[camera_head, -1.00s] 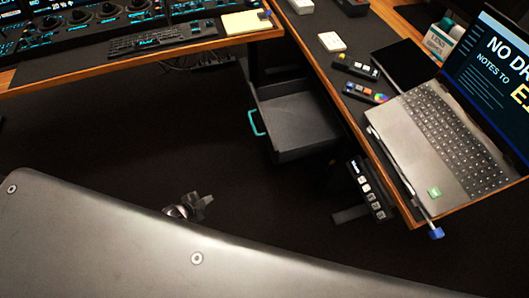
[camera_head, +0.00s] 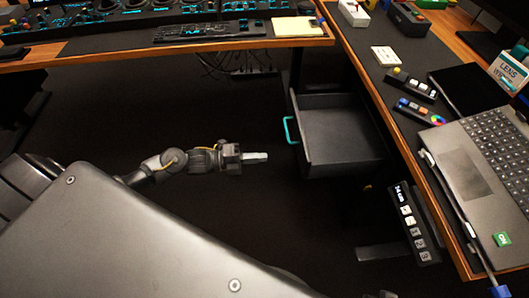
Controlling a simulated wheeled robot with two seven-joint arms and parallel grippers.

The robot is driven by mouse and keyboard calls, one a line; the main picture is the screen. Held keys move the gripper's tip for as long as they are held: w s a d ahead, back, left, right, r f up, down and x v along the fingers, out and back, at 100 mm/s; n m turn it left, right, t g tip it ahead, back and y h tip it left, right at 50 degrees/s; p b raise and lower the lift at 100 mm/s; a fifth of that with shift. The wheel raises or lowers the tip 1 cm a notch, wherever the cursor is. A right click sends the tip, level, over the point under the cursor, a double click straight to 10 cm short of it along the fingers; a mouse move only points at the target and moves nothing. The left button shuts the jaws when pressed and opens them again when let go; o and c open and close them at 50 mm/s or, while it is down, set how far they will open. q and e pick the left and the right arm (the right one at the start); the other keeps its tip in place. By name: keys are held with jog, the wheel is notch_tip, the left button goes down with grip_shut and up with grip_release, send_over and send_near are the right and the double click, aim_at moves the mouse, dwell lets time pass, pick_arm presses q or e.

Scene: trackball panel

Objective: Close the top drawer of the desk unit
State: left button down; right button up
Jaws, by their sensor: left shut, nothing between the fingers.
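The top drawer (camera_head: 345,155) of the desk unit is pulled out from under the right-hand desk. It is dark grey and looks empty, with a teal handle (camera_head: 291,131) on its left-facing front. My left gripper (camera_head: 262,157) reaches in from the left with its fingers shut and empty. In the picture it is just left of the drawer front, slightly below the handle, with a visible gap between them. My right gripper is not clearly visible.
The right-hand desk (camera_head: 408,137) overhangs the drawer and carries a laptop (camera_head: 475,170) and small devices. A button panel (camera_head: 412,224) hangs below its edge. Another desk with a keyboard (camera_head: 210,32) stands at the back left. The dark floor left of the drawer is clear.

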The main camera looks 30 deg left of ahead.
aim_at(304, 154)
pick_arm(q)
jog(key=x, duration=1.1)
jog(key=shift+w+d, duration=0.2)
jog(key=shift+d, duration=0.1)
